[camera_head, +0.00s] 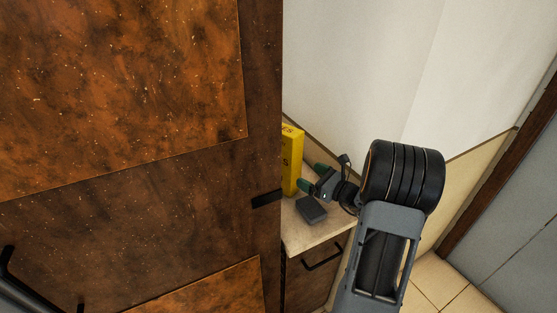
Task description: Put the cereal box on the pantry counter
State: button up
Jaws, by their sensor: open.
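The yellow cereal box (292,159) stands upright on the pale pantry counter (309,237), in the middle of the view. Its left part is hidden behind the brown cabinet. My gripper (313,178) is just right of the box, with its green-tipped fingers apart and pointing toward it. Nothing shows between the fingers. I cannot tell whether a fingertip touches the box.
A small dark grey block (311,210) is on or above the counter, below my gripper. A large brown cabinet (130,190) with black handles fills the left. A drawer (315,274) is under the counter. Tiled floor (432,284) shows at the lower right.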

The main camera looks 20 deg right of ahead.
aim_at(289, 164)
jog(key=shift+p+x, duration=0.8)
jog(key=shift+x, duration=3.95)
jog(key=shift+r, duration=0.1)
jog(key=c, duration=1.4)
